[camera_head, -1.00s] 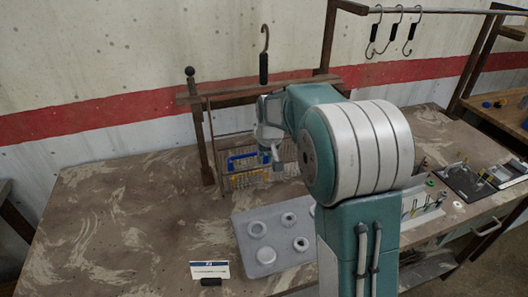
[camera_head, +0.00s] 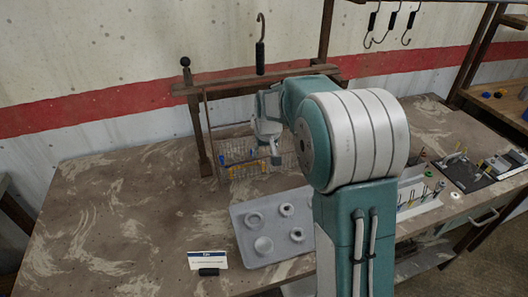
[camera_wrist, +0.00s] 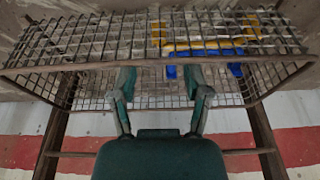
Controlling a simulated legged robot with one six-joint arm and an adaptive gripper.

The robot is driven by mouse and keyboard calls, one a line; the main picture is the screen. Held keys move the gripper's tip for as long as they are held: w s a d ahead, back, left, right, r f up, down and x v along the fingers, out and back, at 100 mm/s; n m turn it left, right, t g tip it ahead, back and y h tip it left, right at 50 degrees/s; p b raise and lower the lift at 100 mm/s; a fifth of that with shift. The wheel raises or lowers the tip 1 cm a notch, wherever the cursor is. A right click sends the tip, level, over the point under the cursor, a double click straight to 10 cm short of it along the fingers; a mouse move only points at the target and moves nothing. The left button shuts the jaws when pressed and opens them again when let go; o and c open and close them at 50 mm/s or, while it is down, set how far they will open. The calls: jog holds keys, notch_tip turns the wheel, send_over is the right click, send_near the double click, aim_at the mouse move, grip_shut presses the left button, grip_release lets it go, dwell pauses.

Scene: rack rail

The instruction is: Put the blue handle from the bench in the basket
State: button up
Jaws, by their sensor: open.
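The blue handle (camera_head: 237,156) lies in the wire basket (camera_head: 291,163) on the bench, beside a yellow handle (camera_head: 247,168). In the wrist view, the blue handle (camera_wrist: 208,53) shows through the mesh of the basket (camera_wrist: 70,65), with the yellow handle (camera_wrist: 190,46) alongside it. My gripper (camera_wrist: 160,78) is open, with its two fingers apart and nothing between them. In the head view, my gripper (camera_head: 275,158) is at the basket, to the right of the blue handle. My arm hides part of the basket there.
A wooden rail frame (camera_head: 190,88) with a hanging black-gripped hook (camera_head: 260,55) stands behind the basket. The left bench top is clear.

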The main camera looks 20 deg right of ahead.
jog(key=v, duration=1.1)
jog(key=s+a+r+t, duration=0.1)
jog(key=s+a+r, duration=0.1)
jog(key=s, duration=0.6)
jog(key=s+a+r, duration=0.2)
jog(key=s+r, duration=0.1)
jog(key=s, duration=0.4)
jog(key=s+f, duration=0.2)
jog(key=s, duration=0.5)
jog(key=s+a+f+t, duration=0.1)
jog(key=s+f, duration=0.1)
jog(key=s, duration=0.5)
jog(key=shift+a+f+t, duration=0.25)
jog(key=shift+f+t, duration=0.05)
